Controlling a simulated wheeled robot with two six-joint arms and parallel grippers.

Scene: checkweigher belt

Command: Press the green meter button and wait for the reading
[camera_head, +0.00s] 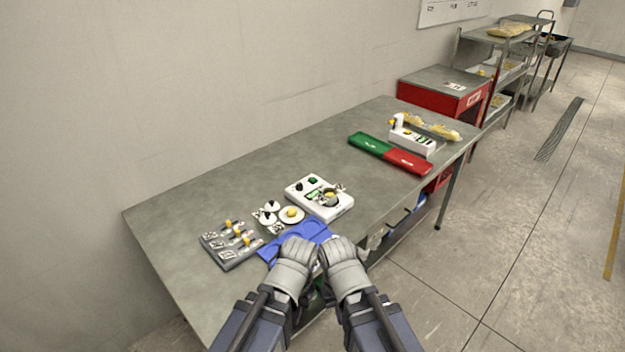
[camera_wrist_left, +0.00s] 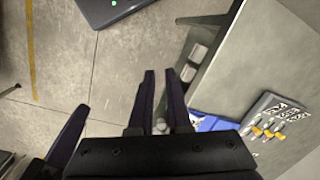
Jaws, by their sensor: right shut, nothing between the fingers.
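A white meter box (camera_head: 334,211) stands on the grey table. It has a green button (camera_head: 313,181), a dark knob (camera_head: 299,186) and a small greenish display (camera_head: 312,195); any reading is too small to read. My right gripper (camera_head: 341,250) is shut and empty, at the table's front edge, in front of the meter and apart from the button. My left gripper (camera_head: 298,252) is beside it over the blue mat (camera_head: 290,240). In the left wrist view its fingers (camera_wrist_left: 160,73) stand apart with nothing between them.
A grey tray (camera_head: 230,247) with several small parts lies left of the mat. White dishes (camera_head: 291,214), one with a yellow item, lie between tray and meter. Green (camera_head: 369,144) and red (camera_head: 408,161) trays and a white device (camera_head: 412,138) are farther back. The table's back left is clear.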

